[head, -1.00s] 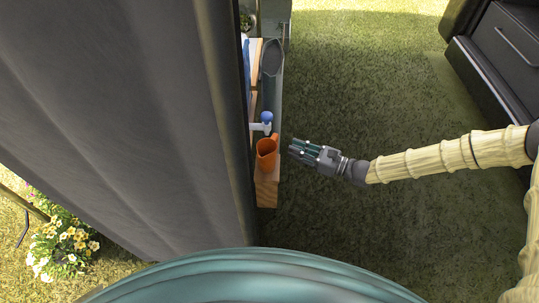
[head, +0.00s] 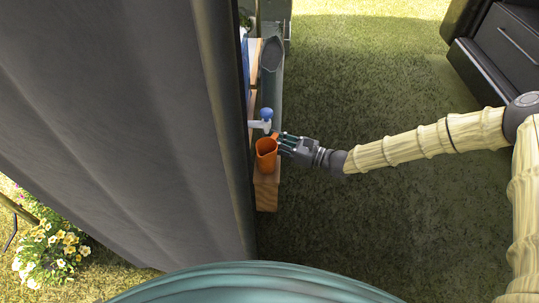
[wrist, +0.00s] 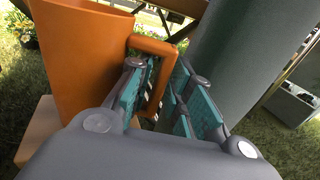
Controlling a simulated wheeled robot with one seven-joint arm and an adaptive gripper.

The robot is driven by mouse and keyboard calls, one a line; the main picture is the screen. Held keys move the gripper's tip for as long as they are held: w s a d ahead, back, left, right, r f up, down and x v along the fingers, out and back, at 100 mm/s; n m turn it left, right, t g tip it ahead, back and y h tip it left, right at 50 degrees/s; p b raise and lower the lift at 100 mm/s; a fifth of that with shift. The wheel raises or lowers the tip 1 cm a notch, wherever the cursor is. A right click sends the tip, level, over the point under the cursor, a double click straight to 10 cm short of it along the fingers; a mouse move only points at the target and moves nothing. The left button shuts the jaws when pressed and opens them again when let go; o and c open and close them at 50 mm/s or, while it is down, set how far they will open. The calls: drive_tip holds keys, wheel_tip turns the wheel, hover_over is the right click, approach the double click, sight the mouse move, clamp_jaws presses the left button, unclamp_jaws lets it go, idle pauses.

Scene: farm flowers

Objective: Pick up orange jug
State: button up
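The orange jug (head: 266,155) stands upright on a wooden ledge, its open top facing the head camera. In the wrist view the jug (wrist: 80,60) fills the upper left, with its handle (wrist: 153,46) on the right side. My gripper (head: 278,142) has come up to the jug's right side. In the wrist view its teal-padded fingers (wrist: 160,90) are apart, one on each side of the handle. The handle lies between them, and a gap shows on the right side. Whether either finger touches the handle is unclear.
The wooden ledge (head: 266,195) is narrow. A blue-knobbed tap (head: 265,118) sits just behind the jug. A grey-green post (wrist: 235,60) stands close to the right of my fingers. A large dark grey panel (head: 130,120) borders the ledge on the left. Grass (head: 370,100) is open to the right.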

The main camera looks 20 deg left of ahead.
sight(276, 133)
drive_tip(key=shift+c, duration=0.3)
clamp_jaws()
drive_tip(key=shift+r, duration=0.15)
drive_tip(key=shift+r+p, duration=1.6)
drive_tip(key=shift+r, duration=0.3)
drive_tip(key=s+d+r+p, duration=0.1)
drive_tip(key=s+d+p, duration=0.5)
drive_tip(key=s+d, duration=0.3)
drive_tip(key=shift+s+p, duration=0.3)
drive_tip(key=shift+s, duration=1.65)
drive_tip(key=shift+d, duration=0.15)
